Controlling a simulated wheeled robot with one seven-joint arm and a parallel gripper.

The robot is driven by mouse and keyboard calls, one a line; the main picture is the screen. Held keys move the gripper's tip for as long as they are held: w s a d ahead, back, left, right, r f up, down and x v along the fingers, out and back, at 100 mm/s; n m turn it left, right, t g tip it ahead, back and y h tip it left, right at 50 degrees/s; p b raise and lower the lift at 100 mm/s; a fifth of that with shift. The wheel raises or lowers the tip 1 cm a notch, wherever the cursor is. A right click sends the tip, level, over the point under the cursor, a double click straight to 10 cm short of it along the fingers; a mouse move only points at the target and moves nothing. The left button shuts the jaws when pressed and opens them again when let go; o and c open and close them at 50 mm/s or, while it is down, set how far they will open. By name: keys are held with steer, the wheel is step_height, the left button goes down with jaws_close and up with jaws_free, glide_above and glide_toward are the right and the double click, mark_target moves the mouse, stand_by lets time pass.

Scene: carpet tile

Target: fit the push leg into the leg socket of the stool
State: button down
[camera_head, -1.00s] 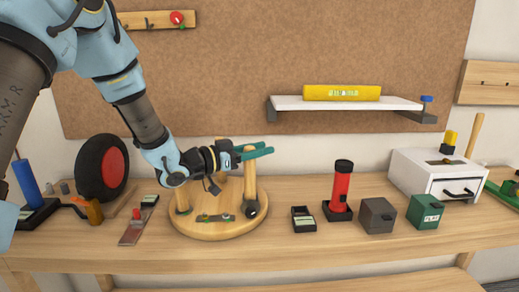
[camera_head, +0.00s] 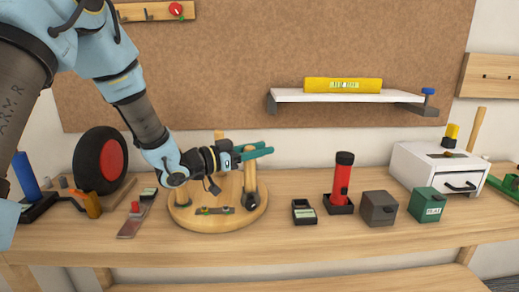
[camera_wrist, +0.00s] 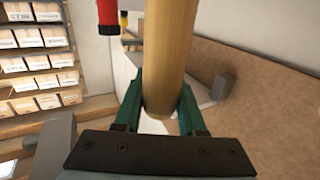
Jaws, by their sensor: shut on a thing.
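The stool (camera_head: 236,222) lies upside down on the bench, its round wooden seat flat and its legs pointing up. My gripper (camera_head: 262,151), with green fingers, is shut on the upper part of a wooden leg (camera_head: 250,178) at the seat's right side. The leg looks upright, with its lower end at a dark round fitting on the seat; I cannot tell how deep it sits. In the wrist view the leg (camera_wrist: 168,50) stands between the two green fingers. Other legs show at the seat's back and left, partly hidden by my arm. A metal plate (camera_head: 215,210) lies on the seat.
Right of the stool stand a small black box (camera_head: 303,211), a red flashlight (camera_head: 341,182), a grey box (camera_head: 379,208), a green box (camera_head: 427,205) and a white drawer unit (camera_head: 440,172). A wheel (camera_head: 100,160) and tools are at left. A shelf (camera_head: 345,99) is above.

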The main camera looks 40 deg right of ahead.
steer(key=shift+f, duration=0.15)
steer(key=shift+c, duration=2)
jaws_free()
steer(key=b+v, duration=0.2)
steer(key=v, duration=0.8)
steer(key=shift+a+b, duration=0.4)
steer(key=shift+w, duration=0.1)
